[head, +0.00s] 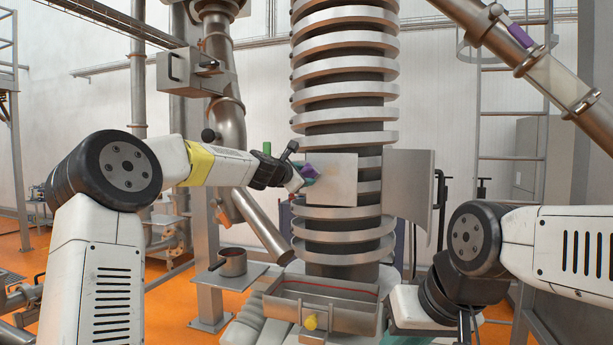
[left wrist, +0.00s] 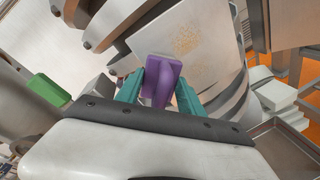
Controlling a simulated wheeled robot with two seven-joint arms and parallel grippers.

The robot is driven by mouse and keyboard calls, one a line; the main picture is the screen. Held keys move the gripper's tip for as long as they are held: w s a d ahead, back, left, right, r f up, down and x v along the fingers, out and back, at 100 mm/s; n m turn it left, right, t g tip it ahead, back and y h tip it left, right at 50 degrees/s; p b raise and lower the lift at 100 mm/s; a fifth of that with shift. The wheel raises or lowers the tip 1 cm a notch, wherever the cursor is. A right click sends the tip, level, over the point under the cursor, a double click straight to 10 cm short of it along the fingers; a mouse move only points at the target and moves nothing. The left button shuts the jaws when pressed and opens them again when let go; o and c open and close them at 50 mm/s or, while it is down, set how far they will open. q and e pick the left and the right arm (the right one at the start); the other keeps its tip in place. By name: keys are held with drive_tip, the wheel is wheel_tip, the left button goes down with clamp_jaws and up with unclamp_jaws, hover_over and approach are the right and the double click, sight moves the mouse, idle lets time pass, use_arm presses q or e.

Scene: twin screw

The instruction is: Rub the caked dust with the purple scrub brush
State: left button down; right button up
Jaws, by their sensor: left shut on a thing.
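The purple scrub brush (head: 309,171) is held at the left edge of a flat metal plate (head: 336,182) on the ribbed column. My left gripper (head: 303,178) is shut on the brush; in the left wrist view the brush (left wrist: 161,80) stands between its teal fingers. The caked dust shows there as a tan speckled patch (left wrist: 187,42) on the plate, beyond the brush. A fainter patch lies lower on the plate. I cannot tell whether the brush touches the plate.
An open metal door (head: 408,185) stands right of the plate. A metal tray (head: 330,305) sits below the column. A small metal pot (head: 232,262) stands on a shelf at left. A slanted pipe (head: 540,70) crosses the upper right.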

use_arm(q)
drive_tip(key=shift+s+a+r, duration=0.1)
drive_tip(key=shift+s+a, duration=0.1)
drive_tip(key=shift+s, duration=0.7)
drive_tip(key=shift+s+a+f, duration=0.1)
drive_tip(key=shift+s+a, duration=0.1)
drive_tip(key=shift+s, duration=0.75)
drive_tip(key=shift+s+a+r, duration=0.1)
drive_tip(key=shift+s+a, duration=0.1)
drive_tip(key=shift+s, duration=0.7)
drive_tip(key=v, duration=0.3)
drive_tip(key=shift+s+d+f, duration=0.1)
drive_tip(key=shift+d+f, duration=0.1)
